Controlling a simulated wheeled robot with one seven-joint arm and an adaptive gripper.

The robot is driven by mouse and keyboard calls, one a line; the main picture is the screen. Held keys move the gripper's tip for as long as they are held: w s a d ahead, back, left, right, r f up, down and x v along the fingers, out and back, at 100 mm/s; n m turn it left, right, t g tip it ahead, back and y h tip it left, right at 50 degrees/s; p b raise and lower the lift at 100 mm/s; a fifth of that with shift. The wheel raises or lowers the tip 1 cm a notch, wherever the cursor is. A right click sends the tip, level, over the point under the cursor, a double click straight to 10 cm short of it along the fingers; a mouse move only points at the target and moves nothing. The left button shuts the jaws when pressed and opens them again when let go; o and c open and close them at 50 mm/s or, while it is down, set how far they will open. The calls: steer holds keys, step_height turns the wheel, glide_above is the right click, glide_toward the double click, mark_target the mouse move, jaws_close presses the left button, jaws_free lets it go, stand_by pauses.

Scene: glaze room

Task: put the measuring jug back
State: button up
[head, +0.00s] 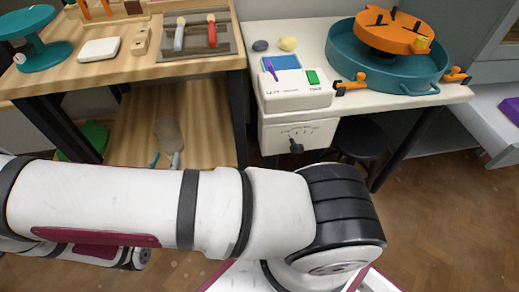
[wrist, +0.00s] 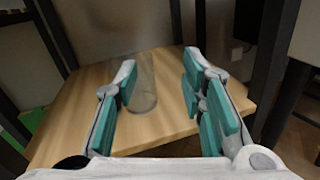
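A clear, see-through vessel, apparently the measuring jug (head: 168,131), stands on the wooden lower shelf (head: 208,120) of the left table. In the wrist view the jug (wrist: 145,88) shows ahead, in the gap between my fingers and closer to the left one. My gripper (wrist: 158,70) is open, with teal pads apart and nothing held. In the head view only the fingertips of my gripper (head: 165,160) show past my arm, just in front of the jug. I cannot tell whether the jug is fully between the pads. My arm hides the front of the shelf.
Dark table legs (wrist: 268,70) flank the shelf, and the tabletop (head: 150,60) with tools is above it. A green object (head: 92,138) lies at left. A white table (head: 300,32) holds a scale (head: 295,92) and a teal basin (head: 385,72). A dark stool (head: 360,138) stands below.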

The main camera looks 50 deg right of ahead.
steer(key=s+d+r+m+g+y, duration=0.1)
steer(key=s+d+r+m+g, duration=0.35)
steer(key=r, duration=0.25)
steer(key=s+d+r+m+g, duration=0.3)
steer(key=r+m+g, duration=0.2)
steer(key=r, duration=0.2)
steer(key=s+d+r+m+g+y, duration=0.1)
steer(key=s+d+r+m+g, duration=0.35)
steer(key=r, duration=0.25)
steer(key=s+a+r+m+t+y, duration=0.1)
steer(key=s+a+r+m+y, duration=0.1)
steer(key=s, duration=0.4)
steer(key=s+a+r+m+t+y, duration=0.1)
steer(key=s+a+r+m+y, duration=0.1)
steer(key=s+m+y, duration=0.2)
steer(key=s+a+r+m+t+y, duration=0.1)
steer(key=s+m+y, duration=0.3)
steer(key=s, duration=0.5)
steer(key=shift+a+r+y, duration=0.5)
steer(key=shift+r+y, duration=0.4)
steer(key=shift+y, duration=0.2)
steer(key=shift+s, duration=0.1)
step_height(320, 180, up, 28)
steer(key=t+p, duration=0.3)
steer(key=p, duration=2.3)
steer(key=shift+d+f+t, duration=0.2)
steer(key=shift+d+t, duration=0.1)
steer(key=shift+t, duration=0.1)
